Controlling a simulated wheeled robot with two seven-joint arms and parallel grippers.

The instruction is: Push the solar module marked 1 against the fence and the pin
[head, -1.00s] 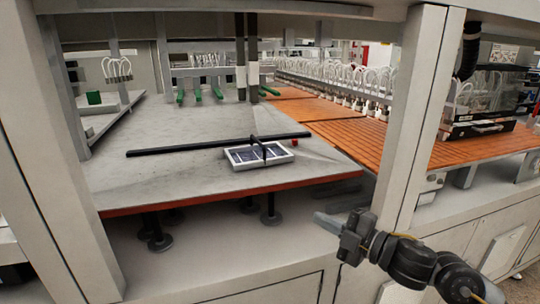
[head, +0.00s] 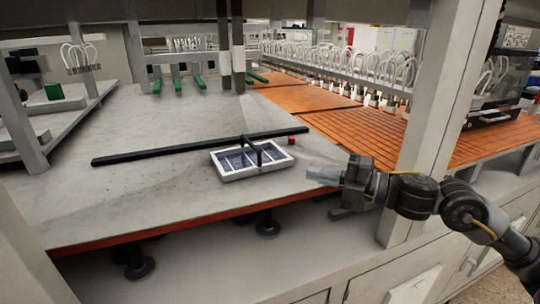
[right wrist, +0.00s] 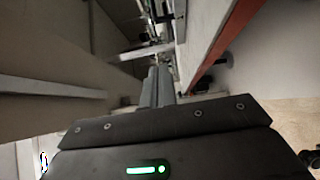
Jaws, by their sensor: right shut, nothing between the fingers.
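The solar module (head: 231,175), a white-framed panel with dark blue cells and a black handle arching over it, lies flat on the grey table (head: 130,198). No number is readable on it. The fence (head: 150,154), a long black bar, lies just behind it; I cannot tell whether they touch. A small red piece (head: 292,140), perhaps the pin, stands just beyond the module's back right corner. My right gripper (head: 310,174) is shut and empty, right of the module and apart from it, near the table's front edge. Its fingers also show in the right wrist view (right wrist: 158,84). My left gripper is not in view.
A grey upright post (head: 428,120) stands right beside my right forearm. Orange slatted panels (head: 375,135) lie behind to the right. Green blocks (head: 177,82) and dark posts stand at the back. The table left of the module is clear.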

